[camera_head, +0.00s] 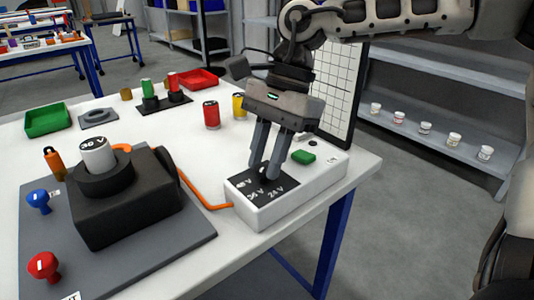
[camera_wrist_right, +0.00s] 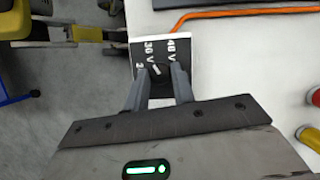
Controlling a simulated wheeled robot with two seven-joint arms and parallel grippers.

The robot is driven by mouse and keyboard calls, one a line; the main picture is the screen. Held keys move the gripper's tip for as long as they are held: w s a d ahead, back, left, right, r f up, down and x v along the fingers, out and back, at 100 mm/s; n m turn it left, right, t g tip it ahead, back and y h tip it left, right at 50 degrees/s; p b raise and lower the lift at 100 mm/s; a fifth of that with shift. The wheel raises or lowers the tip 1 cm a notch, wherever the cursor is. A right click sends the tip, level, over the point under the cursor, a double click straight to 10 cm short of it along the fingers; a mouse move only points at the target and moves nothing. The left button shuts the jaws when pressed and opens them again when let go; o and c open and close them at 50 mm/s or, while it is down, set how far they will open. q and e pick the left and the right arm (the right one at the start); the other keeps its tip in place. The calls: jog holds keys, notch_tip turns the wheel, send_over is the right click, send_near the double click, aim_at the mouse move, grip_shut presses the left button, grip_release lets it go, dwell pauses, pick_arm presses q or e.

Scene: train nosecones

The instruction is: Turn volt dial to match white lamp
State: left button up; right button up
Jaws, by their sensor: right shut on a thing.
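The volt box (camera_head: 290,200) is white with a black label plate reading 48 V, 36 V and 24 V; it stands near the table's front right corner. Its black dial (camera_head: 264,171) is between the fingertips of my right gripper (camera_head: 265,168), which is shut on it from above. In the right wrist view the dial (camera_wrist_right: 158,71) has a white pointer mark angled roughly towards the 36 V label; its exact aim is hard to tell. The white lamp (camera_head: 97,154) sits upright in a black socket block; its label looks like 36 V. My left gripper is not in view.
An orange cable (camera_head: 203,196) links the socket block (camera_head: 125,205) to the volt box. A green button (camera_head: 303,157) is on the box. Red (camera_head: 211,115) and yellow (camera_head: 239,106) cylinders stand behind. A gridded board (camera_head: 338,88) stands at the table's right edge.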

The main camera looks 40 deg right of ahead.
jog(key=o, duration=1)
pick_arm(q)
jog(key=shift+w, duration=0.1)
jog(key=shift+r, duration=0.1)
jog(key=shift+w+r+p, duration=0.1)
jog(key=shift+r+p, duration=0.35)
jog(key=shift+p, duration=0.65)
pick_arm(e)
jog(key=v, duration=1.6)
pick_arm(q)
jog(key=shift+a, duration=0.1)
